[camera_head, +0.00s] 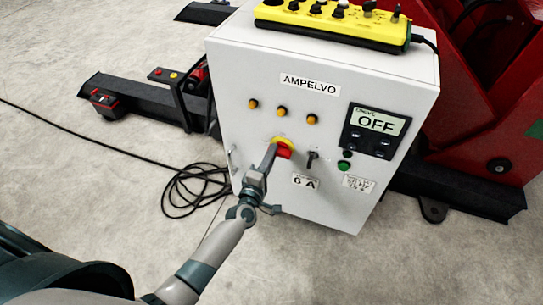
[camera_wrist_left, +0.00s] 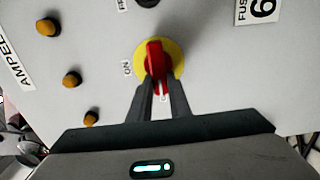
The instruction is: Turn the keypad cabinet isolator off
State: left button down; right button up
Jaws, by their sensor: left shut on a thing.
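The white cabinet (camera_head: 240,120) has a red isolator handle on a yellow round plate, seen in the left wrist view (camera_wrist_left: 155,58). It also shows in the head view (camera_head: 284,152), partly hidden by my gripper. My left gripper (camera_head: 272,150) is shut on the red handle. In the left wrist view the handle stands upright in the picture, its lower end between the fingertips. An ON label is left of the plate; another label below is mostly hidden by the fingers. The cabinet display (camera_head: 374,124) reads OFF. My right gripper is not in view.
A toggle switch (camera_head: 312,159) and a green button (camera_head: 344,166) are right of the isolator; three orange lamps sit above it. A black cable (camera_head: 190,188) coils on the floor at left. Red machinery (camera_head: 490,140) stands at right.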

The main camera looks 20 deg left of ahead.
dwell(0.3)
pick_arm(q)
jog(key=c, duration=1.6)
grip_release()
jog(key=shift+c, duration=0.2)
jog(key=shift+s, duration=0.15)
